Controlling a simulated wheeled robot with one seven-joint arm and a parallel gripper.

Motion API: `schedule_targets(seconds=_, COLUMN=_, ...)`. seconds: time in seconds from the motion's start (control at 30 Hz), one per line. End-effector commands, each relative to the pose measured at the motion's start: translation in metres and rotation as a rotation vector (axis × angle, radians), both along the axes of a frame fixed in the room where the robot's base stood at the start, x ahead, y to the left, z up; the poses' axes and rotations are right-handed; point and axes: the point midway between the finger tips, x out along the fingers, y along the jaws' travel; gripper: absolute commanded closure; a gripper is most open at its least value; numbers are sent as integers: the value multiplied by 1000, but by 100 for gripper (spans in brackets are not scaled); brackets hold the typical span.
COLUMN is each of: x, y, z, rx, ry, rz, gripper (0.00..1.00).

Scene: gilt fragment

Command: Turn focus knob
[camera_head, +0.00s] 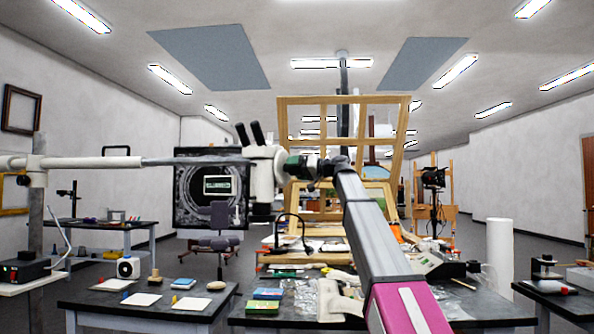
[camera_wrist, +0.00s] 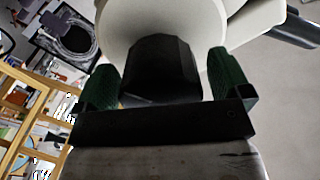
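A white microscope (camera_head: 262,178) with dark eyepieces hangs from a horizontal boom (camera_head: 110,162) on the left. My gripper (camera_head: 287,166) is at the right side of its body. In the wrist view, a dark focus knob (camera_wrist: 160,72) sticks out from the white microscope body (camera_wrist: 170,18). My gripper (camera_wrist: 164,66) has its two green finger pads spread wide, one on each side of the knob. A narrow gap shows at the right pad; at the left, contact is unclear. In the head view the knob is mostly hidden by my gripper.
Dark workbenches (camera_head: 140,312) with small tools, cards and cloth are below. A wooden frame on an easel (camera_head: 340,102) stands behind my arm. A white cylinder (camera_head: 500,250) stands at the right. Floor shows between the benches.

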Motion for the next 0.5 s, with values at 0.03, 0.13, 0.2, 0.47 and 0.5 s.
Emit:
schedule_targets(seconds=0.03, x=0, y=0, z=0, rx=0, ry=0, rz=0, gripper=3)
schedule_targets(seconds=0.13, x=0, y=0, z=0, rx=0, ry=0, rz=0, gripper=3)
schedule_targets(seconds=0.2, x=0, y=0, z=0, rx=0, ry=-1, rz=0, gripper=3)
schedule_targets(seconds=0.47, x=-7, y=-15, z=0, rx=0, ry=-1, rz=-1, gripper=3)
schedule_targets(seconds=0.5, x=-10, y=-22, z=-1, rx=0, ry=-1, rz=-1, gripper=3)
